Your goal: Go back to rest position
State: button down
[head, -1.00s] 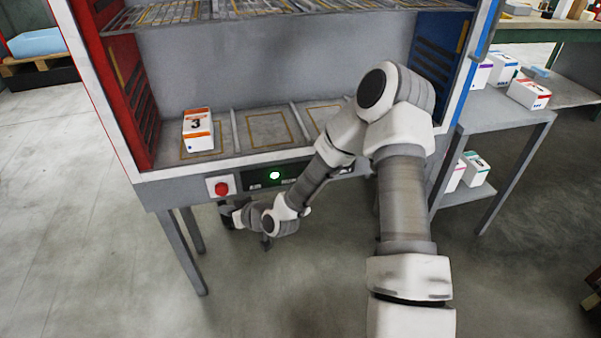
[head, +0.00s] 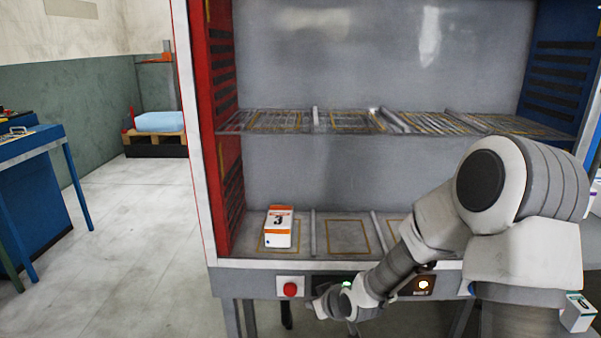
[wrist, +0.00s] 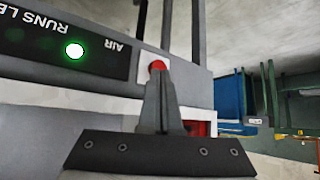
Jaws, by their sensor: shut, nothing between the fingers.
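My gripper (wrist: 160,100) is shut and empty in the wrist view, its fingers together and pointing toward the press front. The red push button (wrist: 157,66) shows just beyond the fingertips; I cannot tell whether they touch it. The red button (head: 290,289) there sits on a white plate, left of my wrist.
A white and orange box marked 3 (head: 280,228) stands in the leftmost lower bay. A green lamp (wrist: 75,50) is lit on the panel. A white box (head: 578,312) is at lower right.

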jog(key=s+d+r+m+g+h, duration=0.1)
jog(key=s+d+r+m+h, duration=0.15)
jog(key=s+d+r, duration=0.45)
jog(key=s+d+r+m+g+h, duration=0.1)
jog(key=s+d+r+h, duration=0.2)
jog(key=s+r, duration=0.8)
jog(key=s+r+m+y, duration=0.15)
jog(key=s+r, duration=0.35)
jog(key=s, duration=0.5)
notch_tip(320, 180, up, 22)
jog(key=p, duration=2.2)
jog(key=shift+d+m, duration=0.25)
jog(key=shift+m, duration=0.05)
